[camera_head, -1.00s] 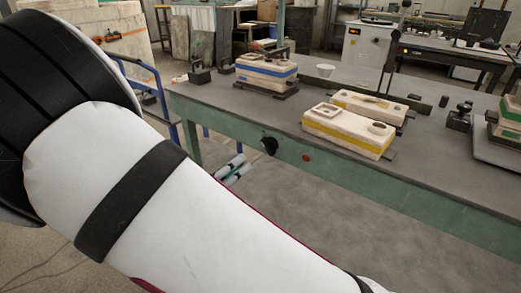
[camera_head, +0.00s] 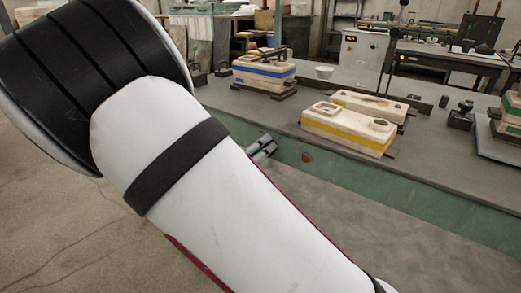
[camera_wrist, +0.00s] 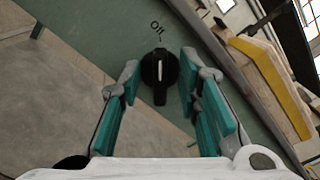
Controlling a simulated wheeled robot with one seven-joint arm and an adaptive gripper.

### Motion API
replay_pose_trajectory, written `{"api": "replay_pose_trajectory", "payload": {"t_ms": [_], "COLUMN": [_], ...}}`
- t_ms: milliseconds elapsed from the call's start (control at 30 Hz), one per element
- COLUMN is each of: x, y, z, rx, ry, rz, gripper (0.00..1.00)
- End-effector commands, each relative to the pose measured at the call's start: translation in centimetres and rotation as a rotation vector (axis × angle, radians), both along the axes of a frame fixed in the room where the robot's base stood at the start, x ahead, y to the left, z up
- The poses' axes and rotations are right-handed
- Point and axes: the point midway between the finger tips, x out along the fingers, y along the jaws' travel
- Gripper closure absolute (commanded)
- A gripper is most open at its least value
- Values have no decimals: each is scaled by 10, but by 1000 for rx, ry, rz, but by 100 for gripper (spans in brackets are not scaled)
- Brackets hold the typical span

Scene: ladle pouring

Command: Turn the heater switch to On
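The heater switch (camera_wrist: 159,72) is a round black knob on the green side of the bench. It carries a white line that points to the "Off" label (camera_wrist: 157,27) in the wrist view. My gripper (camera_wrist: 160,88) is open, with its teal-padded fingers on either side of the knob. Gaps show between both fingers and the knob, so nothing is held. In the head view, my gripper (camera_head: 263,148) is at the bench's front panel, and the knob is hidden by my gripper and arm.
The grey-topped bench (camera_head: 228,98) bears a yellow-striped mould (camera_head: 345,133) and a blue-striped mould (camera_head: 262,72). A small orange-red round part (camera_head: 306,157) sits on the panel right of my gripper. The floor in front is clear.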

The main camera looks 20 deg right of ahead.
Motion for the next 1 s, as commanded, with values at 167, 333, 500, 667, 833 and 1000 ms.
{"api": "replay_pose_trajectory", "payload": {"t_ms": [167,333,500,667,833,1000], "x": [0,0,0,-1,-1,-2], "y": [0,0,0,0,-1,-1], "z": [0,0,0,0,1,2], "rx": [0,0,7,35,95,182], "ry": [0,0,-10,-45,-129,-248], "rz": [0,0,0,0,-1,-1], "gripper": [99,100,100,100,100,100]}}
